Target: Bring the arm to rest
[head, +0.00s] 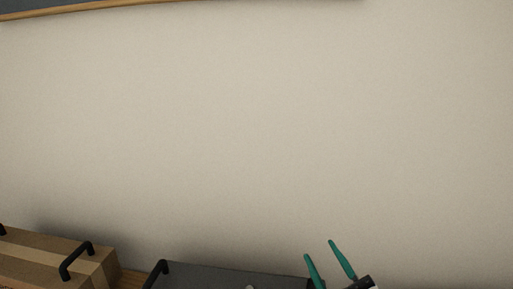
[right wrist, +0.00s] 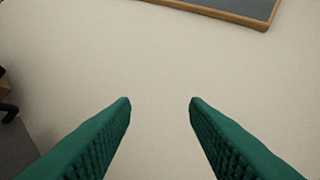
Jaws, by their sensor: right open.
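My right gripper (head: 319,248) shows at the bottom edge of the head view, right of the middle, with two green fingers pointing up. In the right wrist view its fingers (right wrist: 160,101) stand apart with nothing between them, in front of a plain wall. The gripper is open and empty. Most of the right arm is below the head view's frame. My left gripper is not in either view.
A beige wall (head: 260,130) fills most of the head view. A wooden box with black handles (head: 65,256) stands at the lower left. Beside it is a dark grey flat-topped thing (head: 215,277) with a black handle. A wood-framed board (right wrist: 240,10) hangs above.

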